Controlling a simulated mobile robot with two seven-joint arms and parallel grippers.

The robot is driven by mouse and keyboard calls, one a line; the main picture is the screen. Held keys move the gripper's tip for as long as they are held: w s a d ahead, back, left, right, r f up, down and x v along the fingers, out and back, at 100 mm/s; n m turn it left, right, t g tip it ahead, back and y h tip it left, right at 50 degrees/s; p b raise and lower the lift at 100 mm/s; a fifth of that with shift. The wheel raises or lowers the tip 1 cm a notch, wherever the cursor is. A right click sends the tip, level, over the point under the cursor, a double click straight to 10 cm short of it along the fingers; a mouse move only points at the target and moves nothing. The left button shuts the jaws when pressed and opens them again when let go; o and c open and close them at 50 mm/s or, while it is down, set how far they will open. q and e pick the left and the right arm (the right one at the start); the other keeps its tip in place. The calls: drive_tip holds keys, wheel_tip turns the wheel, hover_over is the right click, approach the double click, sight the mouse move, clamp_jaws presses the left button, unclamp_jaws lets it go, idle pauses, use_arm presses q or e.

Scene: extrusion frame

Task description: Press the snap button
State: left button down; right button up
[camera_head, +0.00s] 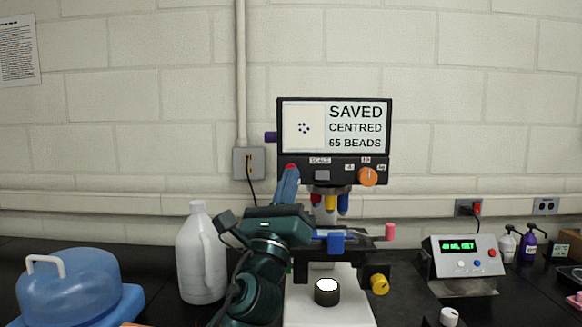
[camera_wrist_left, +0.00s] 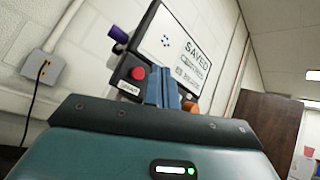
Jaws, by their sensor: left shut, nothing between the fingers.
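The red snap button (camera_head: 291,166) is on the left of the dark panel below the microscope's screen (camera_head: 358,127). In the left wrist view the red button (camera_wrist_left: 138,73) has a small white label under it. The screen reads "SAVED CENTRED 65 BEADS" beside a small cluster of dots. My left gripper (camera_head: 288,177) is shut and empty, its blue fingers pointing up at the panel just below the button. In the left wrist view its fingers (camera_wrist_left: 163,85) appear right of the button. I cannot tell whether the tips touch anything. My right gripper is not in view.
The panel also has a grey button (camera_head: 322,175) and an orange knob (camera_head: 368,176). Coloured objectives (camera_head: 330,203) hang below. A white jug (camera_head: 202,255) and a blue water bottle (camera_head: 70,285) stand left. A box with a green display (camera_head: 463,258) stands right.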

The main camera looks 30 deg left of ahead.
use_arm(q)
drive_tip(key=shift+s+d, duration=0.4)
drive_tip(key=shift+s, duration=0.25)
drive_tip(key=shift+s+d, duration=0.35)
drive_tip(key=shift+s, duration=0.25)
